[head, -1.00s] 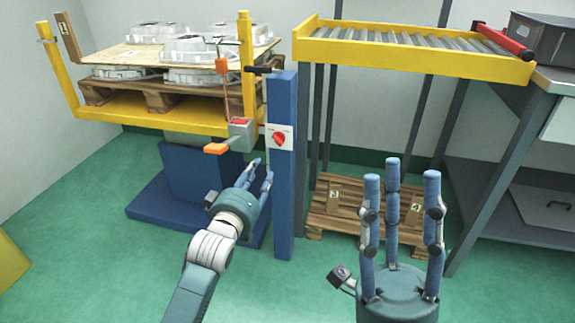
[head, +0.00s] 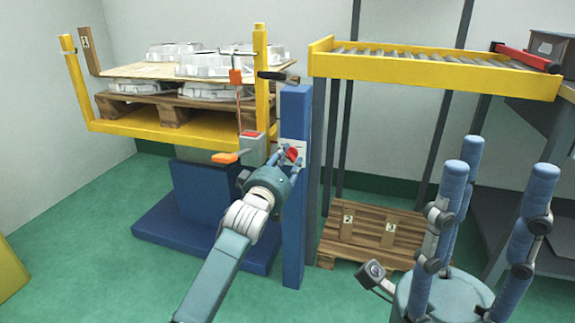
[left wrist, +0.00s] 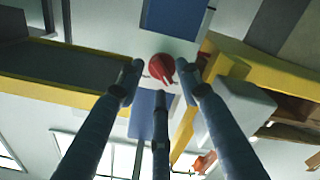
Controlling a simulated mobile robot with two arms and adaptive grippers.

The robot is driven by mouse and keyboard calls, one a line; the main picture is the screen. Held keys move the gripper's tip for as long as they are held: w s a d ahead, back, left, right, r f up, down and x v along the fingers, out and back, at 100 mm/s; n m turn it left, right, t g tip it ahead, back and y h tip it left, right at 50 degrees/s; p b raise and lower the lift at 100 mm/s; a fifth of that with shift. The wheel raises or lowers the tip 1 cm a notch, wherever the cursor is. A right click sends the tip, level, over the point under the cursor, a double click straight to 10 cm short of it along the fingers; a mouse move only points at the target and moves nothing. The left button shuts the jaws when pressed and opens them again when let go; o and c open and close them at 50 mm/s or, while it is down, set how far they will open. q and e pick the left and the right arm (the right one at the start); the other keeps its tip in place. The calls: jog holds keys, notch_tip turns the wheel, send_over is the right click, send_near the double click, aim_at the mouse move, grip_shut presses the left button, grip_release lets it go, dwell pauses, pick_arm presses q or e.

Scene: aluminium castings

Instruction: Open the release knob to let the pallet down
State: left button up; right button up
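The red release knob (head: 292,155) sits on a white plate on the blue post (head: 294,230). It also shows in the left wrist view (left wrist: 161,68), between the spread fingertips. My left gripper (head: 287,157) is at the knob, its fingers open around it with gaps at the sides; whether any finger touches is unclear. It also shows in the left wrist view (left wrist: 160,76). The loaded wooden pallet (head: 175,108) is raised on the yellow lift frame (head: 170,128), bearing several aluminium castings (head: 205,62). My right gripper (head: 500,180) is open and empty at the right.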

pick_arm(q)
jog(key=shift+w, duration=0.2)
grip_shut()
